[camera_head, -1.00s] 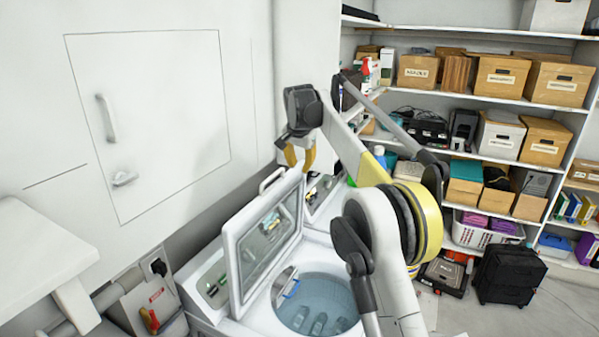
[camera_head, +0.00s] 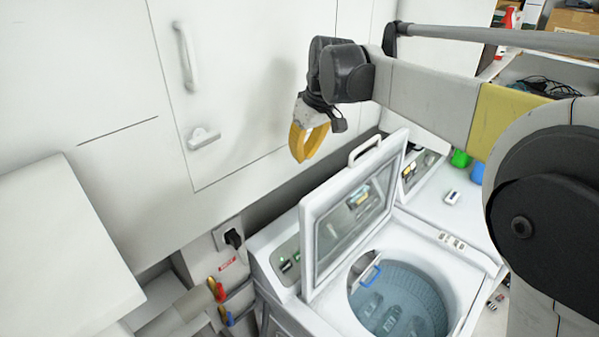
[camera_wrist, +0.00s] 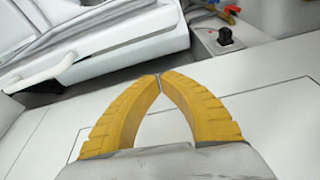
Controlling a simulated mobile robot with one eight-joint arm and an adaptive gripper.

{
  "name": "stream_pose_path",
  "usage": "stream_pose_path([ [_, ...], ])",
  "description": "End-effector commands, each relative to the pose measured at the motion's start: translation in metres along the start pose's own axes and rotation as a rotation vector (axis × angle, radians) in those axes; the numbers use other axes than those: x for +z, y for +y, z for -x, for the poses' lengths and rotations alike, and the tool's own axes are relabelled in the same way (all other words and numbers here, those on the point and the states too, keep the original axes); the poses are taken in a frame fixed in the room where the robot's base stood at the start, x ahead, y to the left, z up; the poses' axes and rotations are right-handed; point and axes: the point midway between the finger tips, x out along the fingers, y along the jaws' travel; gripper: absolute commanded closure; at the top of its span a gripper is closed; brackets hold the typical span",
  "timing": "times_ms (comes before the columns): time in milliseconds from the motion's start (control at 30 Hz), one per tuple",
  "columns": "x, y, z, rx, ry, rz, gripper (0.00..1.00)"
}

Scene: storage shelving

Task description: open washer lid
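The white washer (camera_head: 425,228) stands at the lower middle of the head view. Its lid (camera_head: 312,240) is raised and tilted steeply, with a window and a loop handle (camera_head: 366,151) on its top edge. The tub (camera_head: 400,300) below is uncovered. My gripper (camera_head: 303,158), with yellow fingers, hangs above and left of the lid handle, apart from it. In the wrist view the fingertips (camera_wrist: 158,76) meet with nothing held between them. A white handle (camera_wrist: 40,82) shows at the left of that view, clear of the fingers.
A white wall cabinet with a door handle (camera_head: 186,55) stands behind and left of my gripper. A white ledge (camera_head: 65,240) juts out at lower left. A black plug (camera_head: 234,239) and red and blue valve handles (camera_head: 221,292) lie below. Shelving is at upper right.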

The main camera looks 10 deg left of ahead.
Motion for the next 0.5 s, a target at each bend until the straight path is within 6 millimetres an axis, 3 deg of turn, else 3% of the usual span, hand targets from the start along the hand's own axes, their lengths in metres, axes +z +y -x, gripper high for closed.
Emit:
stream_pose_path([
  [100, 0.006, -0.021, -0.003, -0.023, -0.001, 0.094, 1.00],
  [267, 0.006, -0.023, -0.017, -0.027, -0.001, 0.110, 1.00],
  [500, 0.006, -0.024, -0.065, -0.026, -0.001, 0.108, 1.00],
])
